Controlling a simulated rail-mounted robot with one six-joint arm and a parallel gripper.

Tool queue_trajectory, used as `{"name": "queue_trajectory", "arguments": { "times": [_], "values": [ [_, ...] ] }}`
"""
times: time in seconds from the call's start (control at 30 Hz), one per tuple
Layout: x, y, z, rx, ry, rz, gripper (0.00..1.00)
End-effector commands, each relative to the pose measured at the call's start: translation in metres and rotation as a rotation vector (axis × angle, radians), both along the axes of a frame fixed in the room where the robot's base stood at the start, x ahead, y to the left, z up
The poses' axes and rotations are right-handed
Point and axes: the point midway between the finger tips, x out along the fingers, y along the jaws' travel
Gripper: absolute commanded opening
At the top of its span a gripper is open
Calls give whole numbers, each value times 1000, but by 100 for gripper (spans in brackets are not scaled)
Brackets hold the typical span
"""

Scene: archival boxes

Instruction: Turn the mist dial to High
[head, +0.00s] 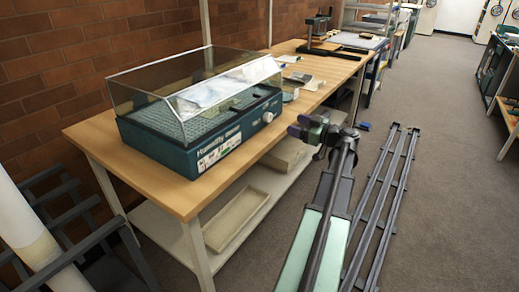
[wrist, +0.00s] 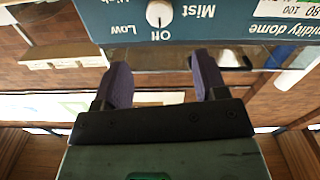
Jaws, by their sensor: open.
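The mist dial (wrist: 159,14) is a round white knob on the teal front panel of the humidity dome (head: 185,130). It also shows in the head view (head: 268,117). In the wrist view the panel appears upside down, with "Off", "Low", "Mist" and a partly cut-off "High" lettered around the knob. A small dark mark on the knob seems to face "Off". My gripper (wrist: 161,60) is open and empty, its two purple fingers apart, roughly in line with the knob and short of it. In the head view my gripper (head: 311,127) is right of the dome, beyond the bench edge.
The dome stands on a wooden bench (head: 180,198) against a brick wall. Shallow trays (head: 236,218) lie on the shelf below. Small items and a black press-like stand (head: 318,30) are farther along the bench. Dark rails (head: 385,200) run along the open carpet floor.

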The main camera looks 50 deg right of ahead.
Motion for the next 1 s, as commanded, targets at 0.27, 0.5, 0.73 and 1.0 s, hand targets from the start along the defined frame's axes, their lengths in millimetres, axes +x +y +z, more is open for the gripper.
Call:
{"name": "queue_trajectory", "arguments": {
  "times": [0.27, 0.5, 0.73, 1.0],
  "values": [
    [-4, -4, -7, -15, -7, 2, 66],
    [44, 1, -7, -14, -7, 5, 66],
    [91, 5, -7, -14, -6, 3, 66],
    [101, 6, -8, -13, -6, 1, 66]
  ]
}}
